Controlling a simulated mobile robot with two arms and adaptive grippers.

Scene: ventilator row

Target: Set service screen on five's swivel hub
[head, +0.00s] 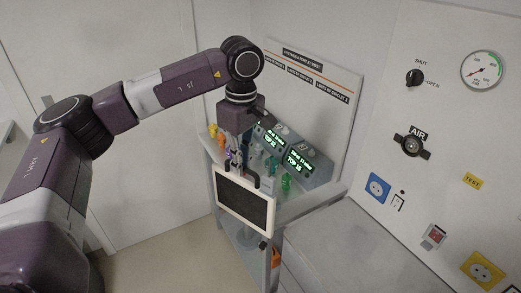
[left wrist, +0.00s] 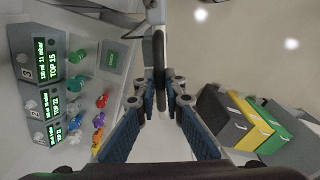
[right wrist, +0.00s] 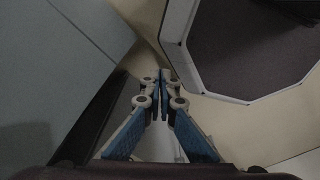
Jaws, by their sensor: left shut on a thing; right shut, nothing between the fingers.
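The service screen (head: 245,201) is a dark panel in a white frame with dark handles on its upper edge. It hangs tilted in front of the shelf stand in the head view. My left gripper (head: 236,166) is above it, shut on one dark handle; in the left wrist view the fingers (left wrist: 160,98) close around this handle (left wrist: 160,65). My right gripper (right wrist: 160,85) is shut and empty in the right wrist view, and out of the head view. I cannot pick out five's swivel hub; the screen hides part of the stand.
Ventilator units (head: 308,163) with green displays stand on the shelf behind the screen, with coloured knobs in front. A grey cabinet top (head: 345,250) is at right. Yellow, green and black bins (left wrist: 245,118) show in the left wrist view. A white-rimmed dark panel (right wrist: 250,45) is near my right gripper.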

